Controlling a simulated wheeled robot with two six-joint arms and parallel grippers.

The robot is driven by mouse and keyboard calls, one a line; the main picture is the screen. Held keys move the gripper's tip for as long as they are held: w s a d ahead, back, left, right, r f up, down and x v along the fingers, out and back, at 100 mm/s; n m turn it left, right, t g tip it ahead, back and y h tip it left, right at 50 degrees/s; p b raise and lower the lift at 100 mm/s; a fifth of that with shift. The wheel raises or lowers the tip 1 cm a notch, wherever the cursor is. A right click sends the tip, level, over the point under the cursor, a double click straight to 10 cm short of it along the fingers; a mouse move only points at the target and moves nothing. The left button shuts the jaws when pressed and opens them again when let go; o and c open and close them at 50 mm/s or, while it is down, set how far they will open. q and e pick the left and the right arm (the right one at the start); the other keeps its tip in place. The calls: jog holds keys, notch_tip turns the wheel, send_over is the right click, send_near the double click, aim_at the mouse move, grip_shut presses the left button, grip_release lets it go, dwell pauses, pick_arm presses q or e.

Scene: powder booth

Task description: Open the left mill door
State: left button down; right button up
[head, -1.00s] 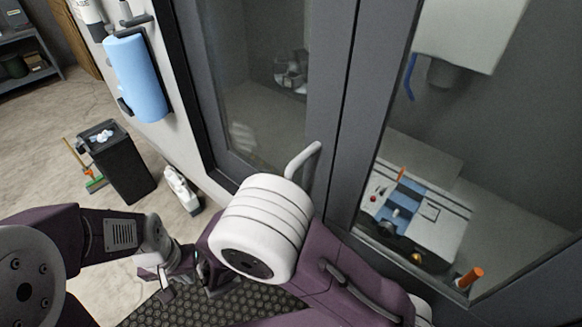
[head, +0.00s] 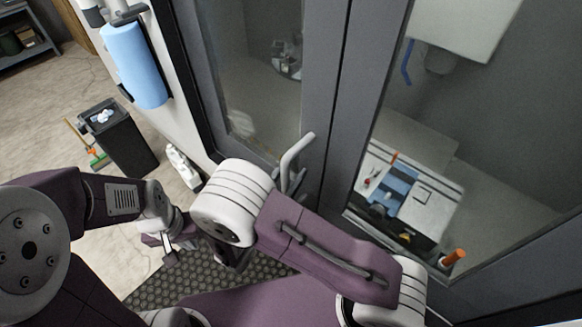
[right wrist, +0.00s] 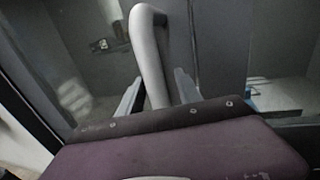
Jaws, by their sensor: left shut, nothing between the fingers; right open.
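The left mill door (head: 322,90) is a grey-framed glass door that looks closed against the right door. Its pale bent handle (head: 297,150) stands out near the door's right edge; it also rises upright in the right wrist view (right wrist: 147,45). My right gripper (head: 290,182) is open at the handle, partly hidden by my arm. In the right wrist view its fingers (right wrist: 157,92) stand on either side of the handle's lower part; contact cannot be told. My left gripper (head: 168,252) is shut and empty, low at the left, away from the door.
A blue roll (head: 138,66) hangs on the wall left of the door. A black bin (head: 122,140) and a white bottle (head: 183,168) stand on the floor there. Behind the right glass are a bench machine (head: 410,205) and an orange-topped object (head: 453,257). A dark mat (head: 200,285) lies below.

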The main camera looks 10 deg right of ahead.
jog(key=shift+w+d+f, duration=0.1)
jog(key=shift+w+d, duration=0.05)
jog(key=shift+w, duration=0.05)
jog(key=shift+s, duration=0.2)
grip_shut()
dwell(1.1)
